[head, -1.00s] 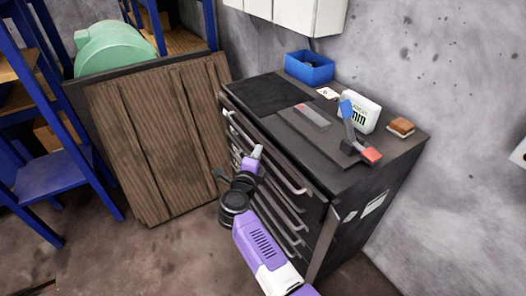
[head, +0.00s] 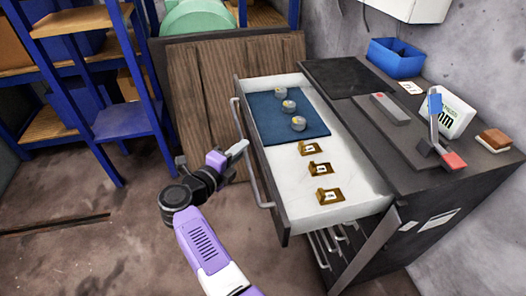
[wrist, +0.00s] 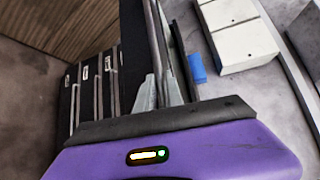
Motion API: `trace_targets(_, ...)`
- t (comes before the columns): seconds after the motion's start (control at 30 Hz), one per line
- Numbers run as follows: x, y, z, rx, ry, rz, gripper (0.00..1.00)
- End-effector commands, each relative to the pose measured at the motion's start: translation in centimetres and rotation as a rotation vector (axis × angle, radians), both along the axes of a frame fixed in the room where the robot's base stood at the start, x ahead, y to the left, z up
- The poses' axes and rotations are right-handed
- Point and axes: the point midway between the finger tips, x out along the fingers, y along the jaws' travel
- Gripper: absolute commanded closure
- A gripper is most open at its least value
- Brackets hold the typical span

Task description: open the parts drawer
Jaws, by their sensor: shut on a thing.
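The parts drawer (head: 360,208) is the top drawer of the dark cabinet and stands pulled well out. It has a white inside with a blue mat (head: 262,117). Several small round metal parts lie on the mat, and 3 brass-coloured blocks with labels (head: 319,169) lie on the bare white floor nearer the front. The long bar handle (head: 262,190) runs along the drawer's front. My gripper (head: 240,148) is at the handle, on the drawer's outer side, shut on the bar. In the wrist view the fingers (wrist: 160,92) close around the handle; the exact contact is partly hidden.
The cabinet top holds a blue bin (head: 396,58), a white box (head: 452,115), a red-and-blue clamp-like tool (head: 438,135) and a brown block (head: 494,139). Wooden boards (head: 195,100) lean behind the drawer. Blue shelving (head: 118,120) stands at left.

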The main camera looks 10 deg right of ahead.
Motion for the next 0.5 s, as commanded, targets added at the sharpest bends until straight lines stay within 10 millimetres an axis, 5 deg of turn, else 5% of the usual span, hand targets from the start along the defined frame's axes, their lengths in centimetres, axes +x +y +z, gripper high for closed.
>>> trace_targets(0.2, -0.1, 2.8, -0.5, 0.002, 0.004, 0.001, 1.00)
trace_targets(0.5, -0.1, 3.8, -0.3, 0.001, 0.005, -0.002, 1.00)
